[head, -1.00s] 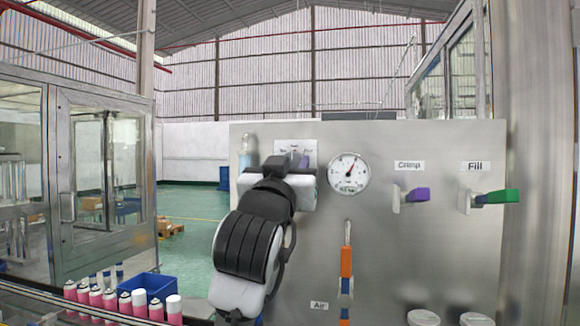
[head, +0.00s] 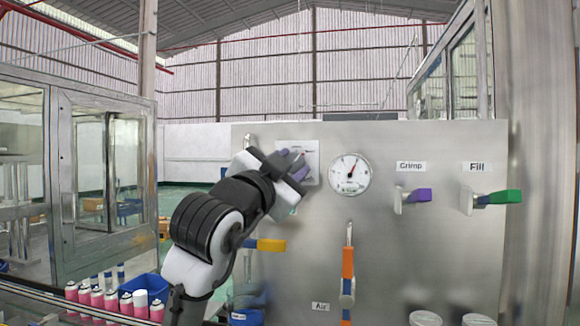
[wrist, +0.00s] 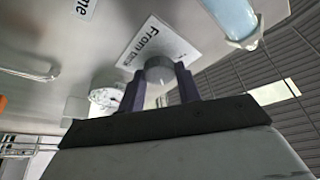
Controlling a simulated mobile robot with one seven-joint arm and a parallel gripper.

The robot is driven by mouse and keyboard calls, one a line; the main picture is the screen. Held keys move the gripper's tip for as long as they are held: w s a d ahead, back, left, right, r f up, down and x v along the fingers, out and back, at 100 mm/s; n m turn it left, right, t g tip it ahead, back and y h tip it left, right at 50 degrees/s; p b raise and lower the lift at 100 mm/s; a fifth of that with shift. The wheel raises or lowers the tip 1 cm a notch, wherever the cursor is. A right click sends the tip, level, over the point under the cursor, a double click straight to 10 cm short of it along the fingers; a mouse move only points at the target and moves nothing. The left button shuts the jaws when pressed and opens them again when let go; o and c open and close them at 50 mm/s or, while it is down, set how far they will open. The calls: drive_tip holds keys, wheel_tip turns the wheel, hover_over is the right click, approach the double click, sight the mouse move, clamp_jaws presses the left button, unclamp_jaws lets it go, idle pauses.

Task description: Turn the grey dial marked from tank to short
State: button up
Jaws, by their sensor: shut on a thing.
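The grey dial (wrist: 159,72) stands out from a white label plate on the steel panel, and the words "From tank" show beside it in the wrist view. My gripper (wrist: 160,85) has its two purple fingers on either side of the dial and is shut on it. In the head view my gripper (head: 296,172) reaches the white label plate (head: 311,155) from the lower left. The dial itself is mostly hidden there behind my fingers, so I cannot read where it points.
A round gauge (head: 349,173) sits just right of the dial. Farther right are a purple-handled Crimp lever (head: 413,196) and a green-handled Fill lever (head: 490,199). A yellow handle (head: 271,245) is below my gripper, and an orange handle (head: 347,262) hangs below the gauge.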

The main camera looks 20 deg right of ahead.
drive_tip(key=shift+r+m+g, duration=0.1)
drive_tip(key=shift+m+g, duration=0.3)
drive_tip(key=shift+m, duration=0.6)
drive_tip(key=o, duration=1)
drive_tip(key=shift+c, duration=0.2)
drive_tip(key=b+v, duration=0.5)
drive_tip(key=v, duration=0.9)
drive_tip(key=shift+b, duration=0.4)
drive_tip(key=shift+w, duration=0.1)
